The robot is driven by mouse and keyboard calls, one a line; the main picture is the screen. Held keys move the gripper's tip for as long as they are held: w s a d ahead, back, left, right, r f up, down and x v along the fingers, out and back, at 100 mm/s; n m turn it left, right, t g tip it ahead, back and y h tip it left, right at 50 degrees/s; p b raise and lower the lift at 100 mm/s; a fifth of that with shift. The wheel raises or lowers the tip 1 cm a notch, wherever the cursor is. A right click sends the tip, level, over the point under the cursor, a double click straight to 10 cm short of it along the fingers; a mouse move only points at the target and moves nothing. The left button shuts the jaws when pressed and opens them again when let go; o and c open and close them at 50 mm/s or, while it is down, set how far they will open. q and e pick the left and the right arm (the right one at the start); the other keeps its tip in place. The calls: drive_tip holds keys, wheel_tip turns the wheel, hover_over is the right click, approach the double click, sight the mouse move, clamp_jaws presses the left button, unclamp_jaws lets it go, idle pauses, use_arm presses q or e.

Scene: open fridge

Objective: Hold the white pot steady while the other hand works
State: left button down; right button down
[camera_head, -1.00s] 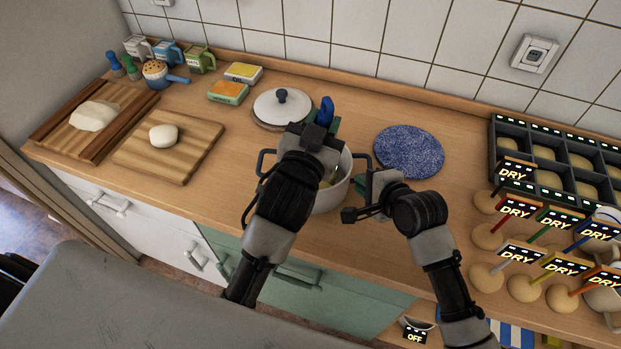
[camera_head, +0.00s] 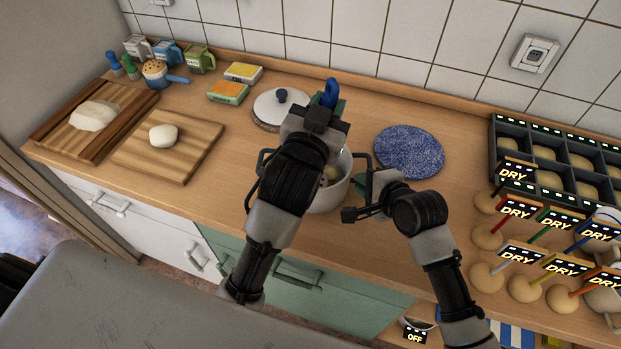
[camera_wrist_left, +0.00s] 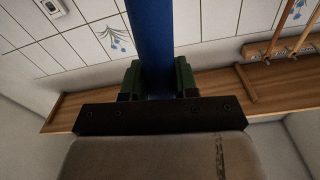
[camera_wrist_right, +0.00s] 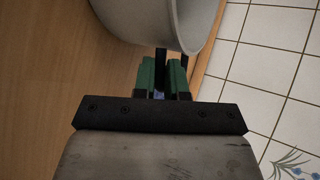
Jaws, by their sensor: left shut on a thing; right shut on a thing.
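The white pot (camera_head: 328,198) stands on the wooden counter, with dark side handles. It also shows in the right wrist view (camera_wrist_right: 150,18). My right gripper (camera_head: 366,180) is shut on the pot's right handle (camera_wrist_right: 161,55); its green fingers show in the right wrist view (camera_wrist_right: 163,78). My left gripper (camera_head: 326,112) is above the pot, shut on a blue-handled tool (camera_head: 331,92). The blue handle rises between the green fingers in the left wrist view (camera_wrist_left: 150,35). The tool's lower end is hidden behind my left arm. Something yellowish shows inside the pot, partly covered.
A lid (camera_head: 268,112) lies behind the pot. A blue speckled round mat (camera_head: 409,151) lies to its right. Cutting boards (camera_head: 186,165) with dough are at left. A dark compartment tray (camera_head: 520,140) and several "DRY" signs crowd the right. Tiled wall behind.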

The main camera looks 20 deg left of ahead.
use_arm(q)
drive_tip(key=shift+w+d+r, duration=0.1)
drive_tip(key=shift+w+d, duration=0.15)
drive_tip(key=shift+w, duration=0.45)
drive_tip(key=shift+w+d+f, duration=0.1)
drive_tip(key=shift+w+d, duration=0.1)
drive_tip(key=shift+w, duration=0.5)
drive_tip(key=shift+w+d+r, duration=0.1)
drive_tip(key=shift+w+d, duration=0.15)
drive_tip(key=shift+w, duration=0.45)
drive_tip(key=shift+f, duration=1.5)
drive_tip(key=shift+r, duration=0.1)
wheel_tip(320, 180, up, 3)
drive_tip(key=shift+f, duration=0.1)
drive_tip(key=shift+s+a, duration=0.1)
drive_tip(key=shift+a, duration=0.05)
